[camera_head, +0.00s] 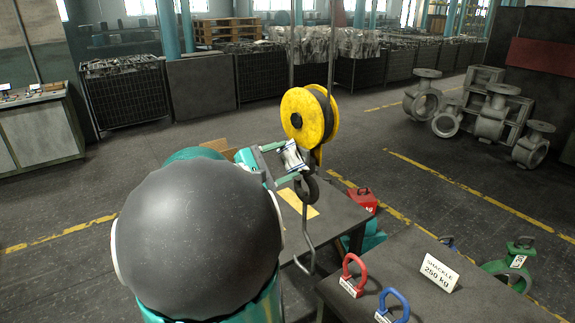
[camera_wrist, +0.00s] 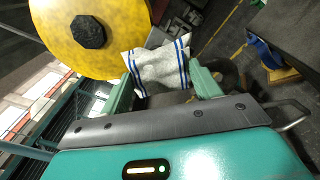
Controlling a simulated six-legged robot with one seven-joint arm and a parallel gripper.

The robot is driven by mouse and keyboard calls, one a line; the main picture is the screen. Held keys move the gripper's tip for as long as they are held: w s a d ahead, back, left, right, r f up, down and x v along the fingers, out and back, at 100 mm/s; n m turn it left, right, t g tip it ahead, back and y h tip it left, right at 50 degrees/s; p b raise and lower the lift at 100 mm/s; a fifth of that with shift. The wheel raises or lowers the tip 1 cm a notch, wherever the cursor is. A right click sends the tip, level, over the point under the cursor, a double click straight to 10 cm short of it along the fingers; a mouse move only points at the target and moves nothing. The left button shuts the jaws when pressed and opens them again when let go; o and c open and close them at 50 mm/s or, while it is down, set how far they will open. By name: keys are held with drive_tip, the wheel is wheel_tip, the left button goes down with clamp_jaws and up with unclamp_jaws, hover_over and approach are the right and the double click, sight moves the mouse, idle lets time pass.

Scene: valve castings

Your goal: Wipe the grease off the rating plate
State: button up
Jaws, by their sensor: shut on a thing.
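My gripper (camera_head: 288,160) is shut on a white cloth (camera_head: 294,158) with blue stripes. In the wrist view the cloth (camera_wrist: 158,70) is pinched between the two green fingers and spreads out beyond their tips. The gripper is close beside a yellow hook block (camera_head: 308,115), whose round face (camera_wrist: 85,35) fills the upper left of the wrist view. A dark hook (camera_head: 307,188) hangs below the block. I cannot make out the rating plate or any grease; I cannot tell whether the cloth touches the block.
A front table (camera_head: 440,300) holds a red shackle (camera_head: 355,272), a blue shackle (camera_head: 394,304) and a sign (camera_head: 440,271). Valve castings (camera_head: 490,115) stand at right. Open floor lies between.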

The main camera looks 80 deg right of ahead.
sight(306, 163)
drive_tip(key=w+d, duration=0.2)
drive_tip(key=w, duration=0.1)
drive_tip(key=shift+d, duration=0.15)
drive_tip(key=shift+s, duration=0.15)
drive_tip(key=shift+s+a, duration=0.75)
drive_tip(key=shift+s, duration=0.25)
drive_tip(key=shift+s+a, duration=0.75)
drive_tip(key=shift+s, duration=0.3)
drive_tip(key=shift+s+a, duration=0.75)
drive_tip(key=shift+s, duration=0.25)
drive_tip(key=v, duration=0.6)
drive_tip(key=shift+w, duration=0.15)
drive_tip(key=shift+v, duration=1.5)
